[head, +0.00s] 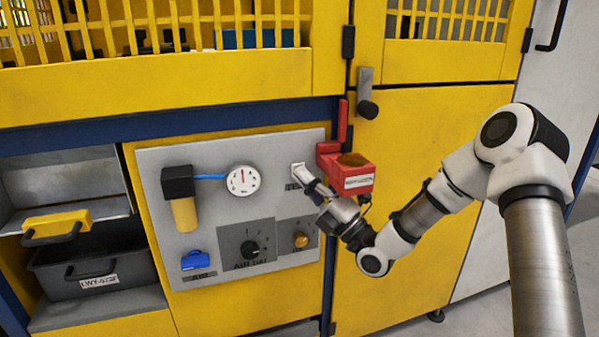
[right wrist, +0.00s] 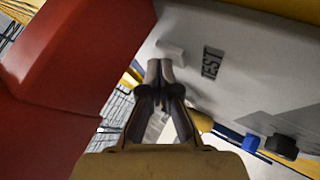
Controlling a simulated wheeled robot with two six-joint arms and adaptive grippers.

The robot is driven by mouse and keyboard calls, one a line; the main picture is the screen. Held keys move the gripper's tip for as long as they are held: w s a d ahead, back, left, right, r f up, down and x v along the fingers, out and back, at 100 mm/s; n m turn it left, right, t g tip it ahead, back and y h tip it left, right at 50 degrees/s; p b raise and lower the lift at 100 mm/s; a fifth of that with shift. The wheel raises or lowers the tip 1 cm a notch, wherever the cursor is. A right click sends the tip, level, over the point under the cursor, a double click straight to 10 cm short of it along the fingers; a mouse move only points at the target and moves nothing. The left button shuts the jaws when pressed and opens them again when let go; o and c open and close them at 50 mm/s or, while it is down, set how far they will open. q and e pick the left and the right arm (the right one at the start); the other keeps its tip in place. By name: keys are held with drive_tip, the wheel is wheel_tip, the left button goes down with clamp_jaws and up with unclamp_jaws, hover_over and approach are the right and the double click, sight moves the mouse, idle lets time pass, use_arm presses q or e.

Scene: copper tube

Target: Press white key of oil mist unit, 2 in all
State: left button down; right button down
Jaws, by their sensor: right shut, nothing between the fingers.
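The white key (head: 297,167) sits at the upper right of the grey panel (head: 150,160) on the yellow machine. In the right wrist view the white key (right wrist: 171,49) is a small pale block beside a dark label reading TEST (right wrist: 212,62). My right gripper (head: 308,176) is shut and empty, with its fingertips at the key. My left gripper is out of view.
A red box (head: 345,173) sticks out close to the right of the key and fills the left of the wrist view (right wrist: 70,60). The panel also carries a round gauge (head: 242,180), a black dial (head: 250,247), a brass knob (head: 301,240) and a blue padlock-like part (head: 195,261).

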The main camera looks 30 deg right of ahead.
drive_tip(key=shift+s, duration=0.1)
drive_tip(key=shift+s+a, duration=0.15)
drive_tip(key=shift+s, duration=0.5)
drive_tip(key=s+p, duration=0.1)
drive_tip(key=s, duration=0.1)
drive_tip(key=s+a+p, duration=0.1)
drive_tip(key=s, duration=0.2)
drive_tip(key=shift+a, duration=0.1)
idle(0.9)
